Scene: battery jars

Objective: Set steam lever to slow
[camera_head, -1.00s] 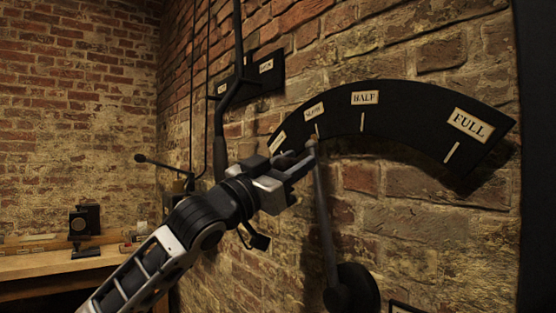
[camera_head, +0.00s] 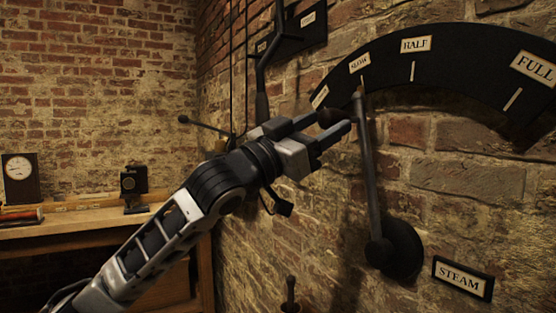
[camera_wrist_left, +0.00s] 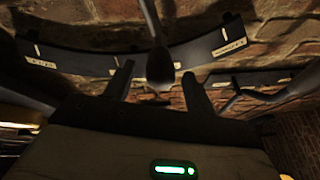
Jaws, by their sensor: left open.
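The steam lever (camera_head: 368,170) is a dark rod on a round black pivot on the brick wall. Its upper end points at the tick under the SLOW label (camera_head: 359,63) on the black arc scale (camera_head: 460,70). My left gripper (camera_head: 338,124) is open, its fingertips just left of the lever's upper part. In the left wrist view, the lever's dark rounded end (camera_wrist_left: 160,68) shows between the two spread fingers (camera_wrist_left: 157,85). I cannot tell whether a finger touches it. My right gripper is not in view.
A STEAM plate (camera_head: 462,278) is on the wall right of the pivot. Another black scale (camera_head: 290,32) with its own lever (camera_head: 262,85) is behind my gripper. A wooden bench (camera_head: 80,232) with a clock (camera_head: 20,178) stands at the left.

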